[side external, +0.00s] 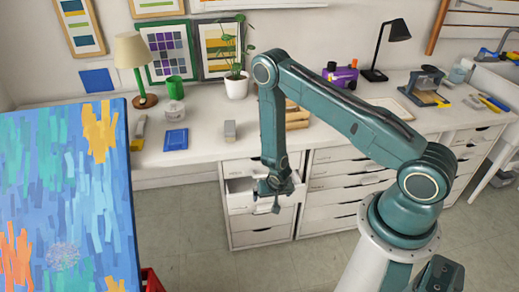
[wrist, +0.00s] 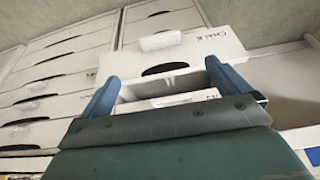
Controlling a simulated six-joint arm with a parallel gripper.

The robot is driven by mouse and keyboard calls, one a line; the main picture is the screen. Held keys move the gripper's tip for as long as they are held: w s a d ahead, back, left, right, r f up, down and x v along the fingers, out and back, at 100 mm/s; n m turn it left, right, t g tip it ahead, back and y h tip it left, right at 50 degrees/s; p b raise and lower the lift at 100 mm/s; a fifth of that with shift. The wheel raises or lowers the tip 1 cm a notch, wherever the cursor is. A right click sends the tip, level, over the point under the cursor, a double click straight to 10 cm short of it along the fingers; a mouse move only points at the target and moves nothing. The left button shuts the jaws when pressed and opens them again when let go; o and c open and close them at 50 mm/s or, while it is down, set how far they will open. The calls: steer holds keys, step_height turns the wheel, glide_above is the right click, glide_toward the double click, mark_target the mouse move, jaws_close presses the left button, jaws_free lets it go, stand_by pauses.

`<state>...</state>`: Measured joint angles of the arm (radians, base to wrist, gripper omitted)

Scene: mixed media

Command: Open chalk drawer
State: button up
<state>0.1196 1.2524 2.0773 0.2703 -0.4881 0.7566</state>
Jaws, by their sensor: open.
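The chalk drawer (side external: 240,198) is in the left drawer stack and stands partly pulled out, with some of its inside showing. In the wrist view its white front (wrist: 218,44) carries the label CHALK and a dark handle slot (wrist: 165,68). My gripper (side external: 268,203) is at the right part of this drawer. In the wrist view my gripper (wrist: 160,75) is open, its two blue fingers apart with the drawer front and slot between and beyond them. Nothing is held. Whether a finger touches the drawer cannot be told.
Other shut drawers (side external: 345,183) stand to the right. A painted canvas (side external: 75,190) is at the front left. The floor (side external: 300,262) before the drawers is clear.

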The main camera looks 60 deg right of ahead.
mark_target(268, 207)
steer(key=shift+x, duration=6.65)
steer(key=shift+c, duration=0.4)
steer(key=c, duration=1.2)
steer(key=s+a, duration=1)
steer(key=shift+s+a, duration=0.1)
steer(key=o, duration=1.3)
